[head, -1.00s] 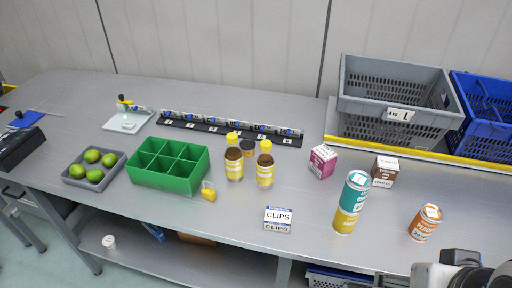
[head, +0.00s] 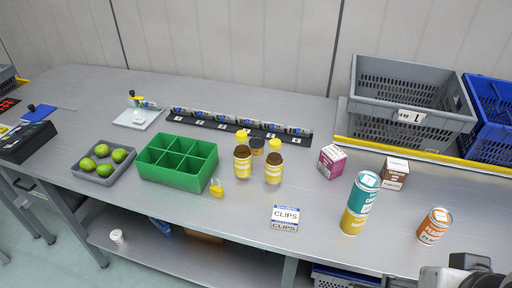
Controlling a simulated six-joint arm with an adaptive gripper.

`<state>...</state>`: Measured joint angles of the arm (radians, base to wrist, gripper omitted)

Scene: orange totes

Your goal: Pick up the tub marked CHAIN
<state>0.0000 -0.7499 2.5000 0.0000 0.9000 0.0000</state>
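I see no tub that reads CHAIN in the head view. A small white and blue tub (head: 285,218) near the table's front edge is marked CLIPS. A small white round thing (head: 117,236) sits on the lower shelf at the left; I can read no marking on it. Part of my arm shows at the bottom right corner, but my gripper's fingers are not in the picture.
A green divided box (head: 178,178), a grey tray (head: 125,172) of limes, brown bottles (head: 242,163), stacked cans (head: 360,203), an orange can (head: 433,226) and small boxes (head: 331,161) stand on the table. Grey (head: 440,82) and blue totes (head: 489,112) stand at the back right.

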